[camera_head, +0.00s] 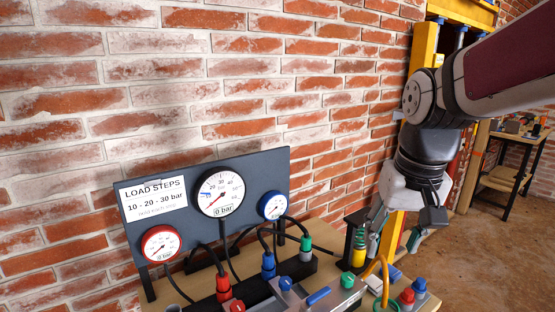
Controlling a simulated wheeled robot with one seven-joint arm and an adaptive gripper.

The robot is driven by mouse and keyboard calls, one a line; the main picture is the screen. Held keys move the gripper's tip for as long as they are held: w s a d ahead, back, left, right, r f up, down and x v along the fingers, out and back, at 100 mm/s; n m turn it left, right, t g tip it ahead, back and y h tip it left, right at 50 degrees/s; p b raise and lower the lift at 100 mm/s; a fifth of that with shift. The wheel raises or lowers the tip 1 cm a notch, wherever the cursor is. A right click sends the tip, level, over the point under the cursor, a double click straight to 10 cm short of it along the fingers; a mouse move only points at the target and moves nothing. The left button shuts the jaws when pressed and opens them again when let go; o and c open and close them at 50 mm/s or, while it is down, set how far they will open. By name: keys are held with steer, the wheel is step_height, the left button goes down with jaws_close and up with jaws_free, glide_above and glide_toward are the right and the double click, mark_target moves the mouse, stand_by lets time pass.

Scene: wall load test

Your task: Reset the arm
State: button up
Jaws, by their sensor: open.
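My arm comes in from the upper right in the head view.
A dark gauge panel (250,163) with a load steps sign (155,199) stands at the brick wall. Red, blue and green hose couplings (305,246) and a control box (330,297) crowd the bench in front. A yellow frame (423,50) rises behind my arm. Open floor (500,250) lies right.

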steer(key=s+n+t+p, duration=0.1)
steer(key=s+t, duration=0.1)
steer(key=s, duration=1.5)
steer(key=shift+s+r+p, duration=0.25)
steer(key=shift+r+p, duration=0.05)
steer(key=shift+r, duration=0.05)
stand_by(0.5)
